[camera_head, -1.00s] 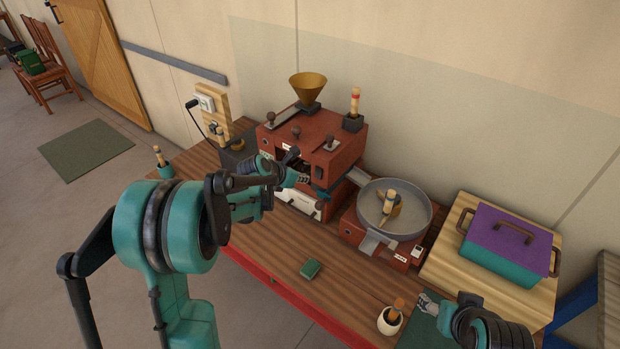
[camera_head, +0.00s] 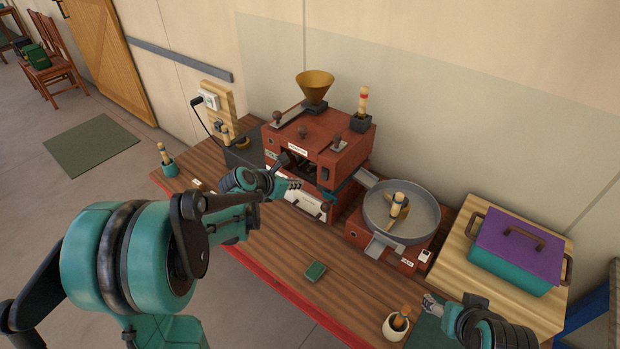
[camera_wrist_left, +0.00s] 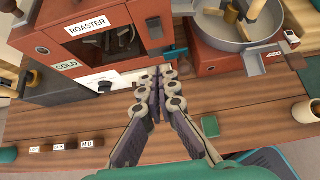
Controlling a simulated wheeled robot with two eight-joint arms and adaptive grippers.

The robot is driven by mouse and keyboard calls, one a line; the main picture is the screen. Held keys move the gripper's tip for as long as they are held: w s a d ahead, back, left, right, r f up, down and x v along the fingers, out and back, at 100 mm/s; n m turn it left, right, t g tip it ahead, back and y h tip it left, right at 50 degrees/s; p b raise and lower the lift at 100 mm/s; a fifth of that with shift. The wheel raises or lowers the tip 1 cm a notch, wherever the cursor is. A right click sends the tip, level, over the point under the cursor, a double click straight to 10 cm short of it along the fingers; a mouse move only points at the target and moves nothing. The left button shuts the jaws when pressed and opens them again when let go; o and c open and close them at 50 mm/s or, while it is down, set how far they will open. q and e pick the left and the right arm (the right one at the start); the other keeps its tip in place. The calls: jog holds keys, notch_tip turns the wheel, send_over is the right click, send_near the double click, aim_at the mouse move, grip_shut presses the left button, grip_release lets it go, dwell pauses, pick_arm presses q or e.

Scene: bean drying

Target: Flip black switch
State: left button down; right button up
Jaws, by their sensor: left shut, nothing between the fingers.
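The red roaster (camera_head: 318,143) stands at the back of the wooden table; its dark opening and label also show in the left wrist view (camera_wrist_left: 88,28). Below the opening is a white front panel (camera_wrist_left: 100,82) with a small dark knob (camera_wrist_left: 105,86). A small dark spot, possibly a switch, shows on the red base of the round cooling tray (camera_wrist_left: 211,69). I cannot tell which part is the black switch. My left gripper (camera_head: 292,184) is shut and empty in front of the roaster; its fingertips meet in the wrist view (camera_wrist_left: 157,74). My right gripper (camera_head: 432,304) is low at right, its jaws unclear.
The grey cooling pan (camera_head: 420,207) stands right of the roaster. A purple-lidded pot (camera_head: 518,240) sits on a wooden board at far right. A green block (camera_head: 315,271) and a white cup (camera_head: 396,326) are near the front. Bare tabletop (camera_head: 275,235) lies between.

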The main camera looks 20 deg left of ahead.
pick_arm(q)
jog(key=f, duration=0.1)
jog(key=b, duration=0.3)
send_near(323, 178)
jog(key=s+f+x, duration=0.1)
jog(key=x, duration=0.5)
jog(key=shift+w, duration=0.65)
pick_arm(e)
jog(key=shift+w+a+f, duration=0.1)
jog(key=shift+w+f, duration=0.1)
jog(key=shift+f, duration=0.75)
jog(key=shift+w+a+f, duration=0.1)
jog(key=shift+w+f, duration=0.1)
jog(key=shift+f, duration=0.7)
pick_arm(q)
jog(key=shift+r, duration=0.1)
jog(key=shift+w+d+f+t+b, duration=0.15)
jog(key=shift+f+t+b, duration=0.1)
jog(key=shift+t+b, duration=0.4)
jog(key=shift+r, duration=0.1)
pick_arm(e)
jog(key=shift+f, duration=0.6)
